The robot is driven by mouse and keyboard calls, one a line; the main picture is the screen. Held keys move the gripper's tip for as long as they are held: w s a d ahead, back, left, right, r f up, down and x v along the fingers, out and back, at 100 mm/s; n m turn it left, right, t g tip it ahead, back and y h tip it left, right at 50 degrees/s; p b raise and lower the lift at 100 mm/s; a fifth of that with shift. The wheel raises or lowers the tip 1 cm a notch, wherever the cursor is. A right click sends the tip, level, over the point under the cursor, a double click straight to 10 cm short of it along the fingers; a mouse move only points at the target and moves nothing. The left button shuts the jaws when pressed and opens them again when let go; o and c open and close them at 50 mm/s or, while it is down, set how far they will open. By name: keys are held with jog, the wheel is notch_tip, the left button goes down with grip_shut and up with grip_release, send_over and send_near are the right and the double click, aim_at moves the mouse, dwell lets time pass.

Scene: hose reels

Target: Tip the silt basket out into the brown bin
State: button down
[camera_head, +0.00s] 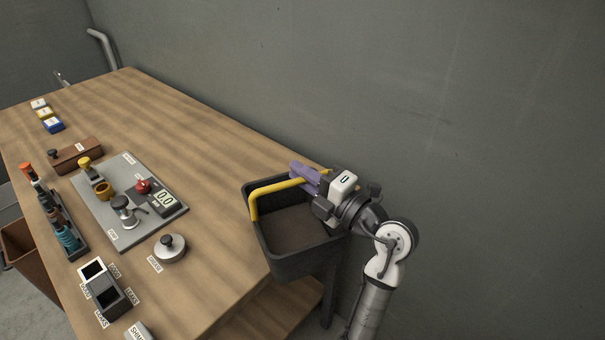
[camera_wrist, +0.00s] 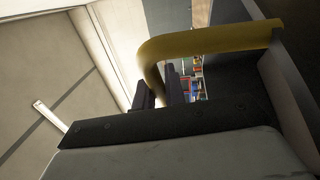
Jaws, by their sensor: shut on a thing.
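The silt basket is a dark, square-sided basket (camera_head: 309,262) with a yellow bar handle (camera_head: 272,189), and brownish silt (camera_head: 298,229) shows inside it. It is at the right end of the workbench and looks roughly upright. My gripper (camera_head: 306,179) is shut on the yellow handle at the basket's upper edge. In the wrist view the yellow handle (camera_wrist: 205,42) passes close in front of my dark fingers (camera_wrist: 160,95). The brown bin (camera_head: 27,258) stands on the floor at the left, partly hidden by the bench.
The wooden workbench (camera_head: 215,205) carries a grey plate (camera_head: 125,205) with fittings, a tool rack (camera_head: 62,225), a round weight (camera_head: 170,247), and a dark two-slot box (camera_head: 105,290). A grey wall (camera_head: 420,100) rises close behind the bench. The bench's middle right is clear.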

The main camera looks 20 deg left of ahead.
jog(key=c, duration=1.9)
grip_release()
jog(key=shift+f, duration=0.15)
jog(key=o, duration=0.4)
jog(key=shift+o, duration=0.2)
jog(key=shift+b+v, duration=1.25)
jog(key=shift+v, duration=4.75)
